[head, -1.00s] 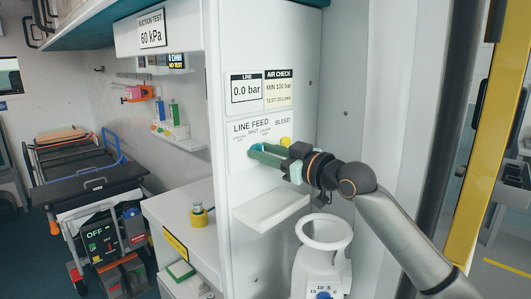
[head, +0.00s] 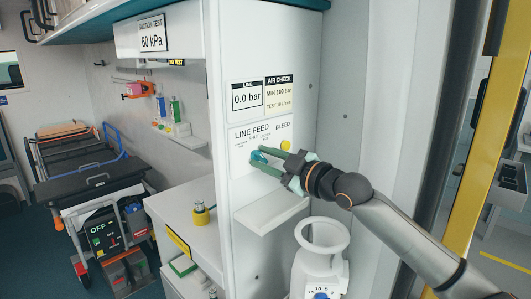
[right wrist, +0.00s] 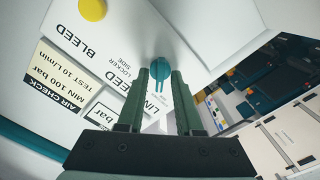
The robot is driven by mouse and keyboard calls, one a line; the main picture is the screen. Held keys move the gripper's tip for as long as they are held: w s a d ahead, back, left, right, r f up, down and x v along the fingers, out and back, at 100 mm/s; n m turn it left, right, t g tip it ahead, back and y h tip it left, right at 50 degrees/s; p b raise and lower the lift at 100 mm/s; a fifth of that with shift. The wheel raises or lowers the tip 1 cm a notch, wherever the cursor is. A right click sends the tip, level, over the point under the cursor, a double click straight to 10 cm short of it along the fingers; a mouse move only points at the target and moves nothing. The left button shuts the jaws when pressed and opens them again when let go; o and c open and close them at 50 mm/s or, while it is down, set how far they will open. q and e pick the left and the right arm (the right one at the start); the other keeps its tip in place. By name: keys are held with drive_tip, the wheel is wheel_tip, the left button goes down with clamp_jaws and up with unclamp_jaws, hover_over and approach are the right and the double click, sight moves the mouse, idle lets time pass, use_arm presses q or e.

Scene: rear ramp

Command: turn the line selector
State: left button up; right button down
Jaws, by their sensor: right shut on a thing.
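The line selector is a small teal-blue knob (head: 257,155) on the white LINE FEED panel (head: 240,166), below the LINE gauge card reading 0.0 bar (head: 247,96). My right gripper (head: 261,158) reaches in from the right, with its two green fingers one above the other at the knob. In the right wrist view the knob (right wrist: 160,69) sits between the two fingertips, and the gripper is shut on it. The fingers hide part of the knob and of the printed position labels. My left gripper is not in view.
A yellow BLEED button (head: 286,145) sits just right of the knob. A small white shelf (head: 272,213) juts out below the panel, with a white ring-topped holder (head: 322,240) to its lower right. A counter edge (head: 185,222) lies to the left.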

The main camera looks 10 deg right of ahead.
drive_tip(key=shift+n, duration=0.6)
drive_tip(key=c, duration=0.9)
unclamp_jaws()
drive_tip(key=shift+c, duration=0.2)
drive_tip(key=shift+s, duration=0.1)
drive_tip(key=b+v, duration=0.2)
drive_tip(key=v, duration=1)
drive_tip(key=shift+s, duration=0.15)
drive_tip(key=shift+d, duration=0.1)
